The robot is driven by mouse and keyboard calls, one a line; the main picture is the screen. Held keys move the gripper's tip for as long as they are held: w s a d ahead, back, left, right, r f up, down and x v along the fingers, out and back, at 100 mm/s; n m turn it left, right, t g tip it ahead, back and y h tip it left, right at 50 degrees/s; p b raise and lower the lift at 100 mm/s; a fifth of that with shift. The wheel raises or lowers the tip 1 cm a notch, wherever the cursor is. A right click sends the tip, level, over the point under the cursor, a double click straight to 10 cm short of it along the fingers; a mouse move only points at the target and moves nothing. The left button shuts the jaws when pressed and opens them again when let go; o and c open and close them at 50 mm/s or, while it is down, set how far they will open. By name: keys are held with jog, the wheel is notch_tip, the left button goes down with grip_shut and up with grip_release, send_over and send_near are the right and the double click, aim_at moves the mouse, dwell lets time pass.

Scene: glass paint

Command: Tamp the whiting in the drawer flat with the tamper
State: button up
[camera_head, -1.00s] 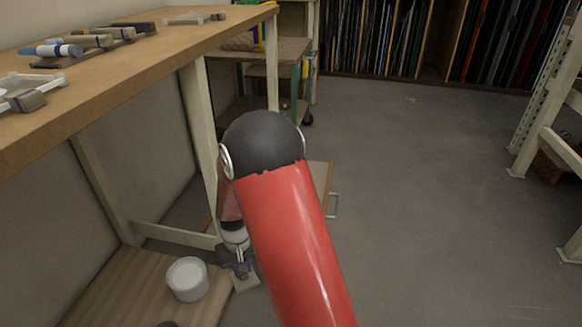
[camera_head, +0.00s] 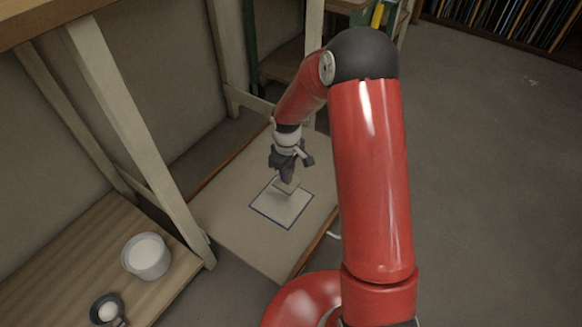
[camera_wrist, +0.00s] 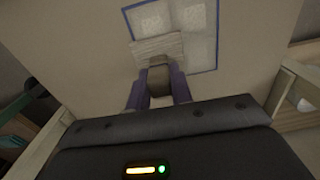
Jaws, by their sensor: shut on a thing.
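The drawer (camera_head: 235,225) is a broad, shallow, pale tray low down, with its pale whiting surface facing up. A blue-outlined square (camera_head: 280,208) is marked on this surface, and in the wrist view the outlined area (camera_wrist: 196,32) holds paler, rougher patches. My gripper (camera_head: 287,172) is shut on the tamper (camera_head: 287,186), a flat pale block with a short handle. In the wrist view, my gripper (camera_wrist: 158,95) grips the handle, and the tamper's plate (camera_wrist: 157,48) overlaps the square. Whether the plate touches the whiting, I cannot tell.
A wooden board (camera_head: 75,260) at lower left carries a white pot (camera_head: 147,256) with white contents and a small dark-rimmed round item (camera_head: 107,309). A bench leg (camera_head: 140,140) stands left of the drawer. Open grey floor (camera_head: 490,200) lies to the right.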

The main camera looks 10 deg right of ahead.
notch_tip(320, 180, down, 5)
jog(key=b, duration=0.4)
jog(key=shift+f, duration=0.2)
jog(key=s+a, duration=0.3)
jog(key=s+a+r, duration=0.1)
jog(key=a, duration=0.1)
jog(key=shift+s+b, duration=0.35)
jog(key=shift+s, duration=0.05)
jog(key=shift+d+f, duration=0.1)
jog(key=shift+f, duration=0.05)
jog(key=shift+f, duration=0.25)
jog(key=shift+f+b, duration=0.35)
dwell(0.4)
jog(key=shift+r, duration=0.15)
jog(key=shift+r+p, duration=0.9)
jog(key=shift+r, duration=0.15)
